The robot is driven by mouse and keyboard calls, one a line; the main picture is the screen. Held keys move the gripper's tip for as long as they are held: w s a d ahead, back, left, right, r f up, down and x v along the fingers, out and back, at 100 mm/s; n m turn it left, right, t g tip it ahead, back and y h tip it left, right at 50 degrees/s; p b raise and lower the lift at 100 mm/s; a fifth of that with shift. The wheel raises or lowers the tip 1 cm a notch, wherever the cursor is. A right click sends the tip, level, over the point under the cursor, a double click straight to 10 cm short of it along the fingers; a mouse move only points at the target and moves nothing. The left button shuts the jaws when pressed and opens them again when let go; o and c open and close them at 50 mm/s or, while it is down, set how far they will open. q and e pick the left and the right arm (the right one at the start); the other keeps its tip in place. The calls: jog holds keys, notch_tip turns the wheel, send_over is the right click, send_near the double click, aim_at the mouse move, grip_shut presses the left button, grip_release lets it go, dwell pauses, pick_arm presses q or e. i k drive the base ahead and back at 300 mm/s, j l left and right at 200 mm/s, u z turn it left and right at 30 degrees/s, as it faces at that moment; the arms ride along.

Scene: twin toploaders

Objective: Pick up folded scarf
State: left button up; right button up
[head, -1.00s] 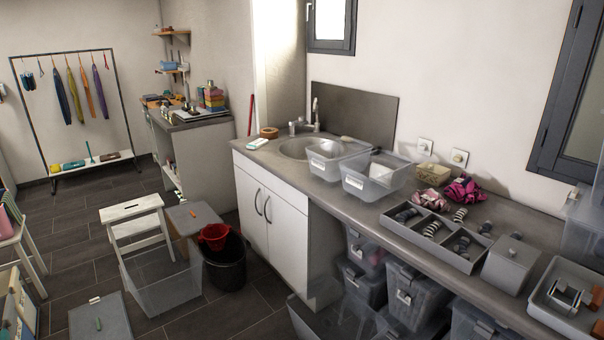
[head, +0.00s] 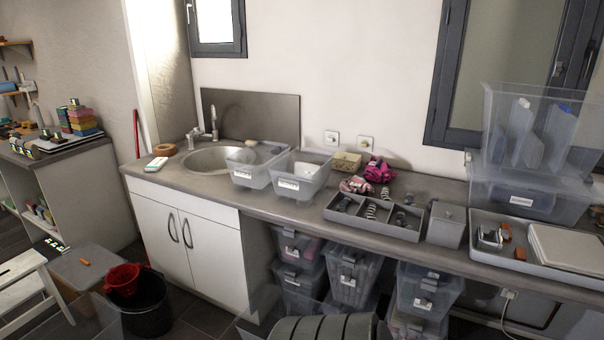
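Two crumpled cloths lie on the counter in the head view: a magenta one (head: 379,171) and a pale pink, patterned one (head: 355,185) in front of it. They touch or overlap; I cannot tell which, if either, is the folded scarf. A grey ribbed shape (head: 325,329) is cut off by the bottom edge; I cannot tell what it is. Neither of my grippers shows in the head view.
A grey divided tray (head: 345,213) with small rolled items stands before the cloths. Two clear bins (head: 287,180) stand left by the sink (head: 210,160). Clear bins (head: 352,275) fill the space below.

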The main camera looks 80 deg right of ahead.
aim_at(307, 169)
jog(key=i+z, duration=0.3)
jog(key=z, duration=0.15)
jog(key=i+z, duration=0.3)
jog(key=z, duration=0.15)
jog(key=i+j+z, duration=0.15)
jog(key=i+z, duration=0.15)
jog(key=z, duration=0.2)
